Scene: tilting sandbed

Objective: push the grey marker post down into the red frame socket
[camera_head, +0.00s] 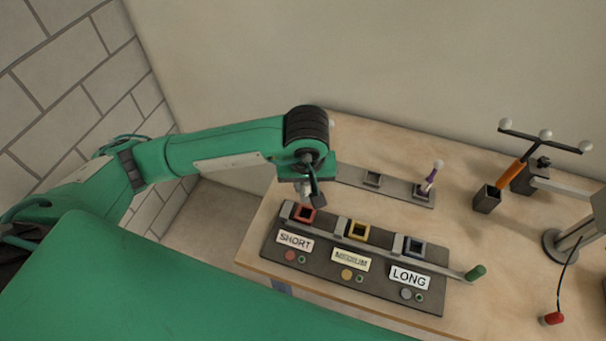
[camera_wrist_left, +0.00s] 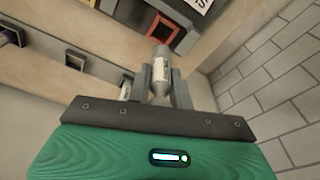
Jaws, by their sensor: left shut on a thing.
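The red frame socket (camera_head: 303,213) is the left one of three coloured sockets on a dark board, above the sign SHORT. It also shows at the top of the left wrist view (camera_wrist_left: 153,22). My left gripper (camera_head: 314,195) is just above and behind this socket in the head view. In the left wrist view its fingers (camera_wrist_left: 160,82) are shut on the grey marker post (camera_wrist_left: 161,52), which has a pale label. The post's far end points toward the red frame; I cannot tell whether it is inside. The post is mostly hidden in the head view. My right gripper is out of view.
A rack (camera_head: 395,191) behind holds a purple post (camera_head: 431,178). An orange-handled tool (camera_head: 511,174) and a grey stand (camera_head: 557,245) are at right.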

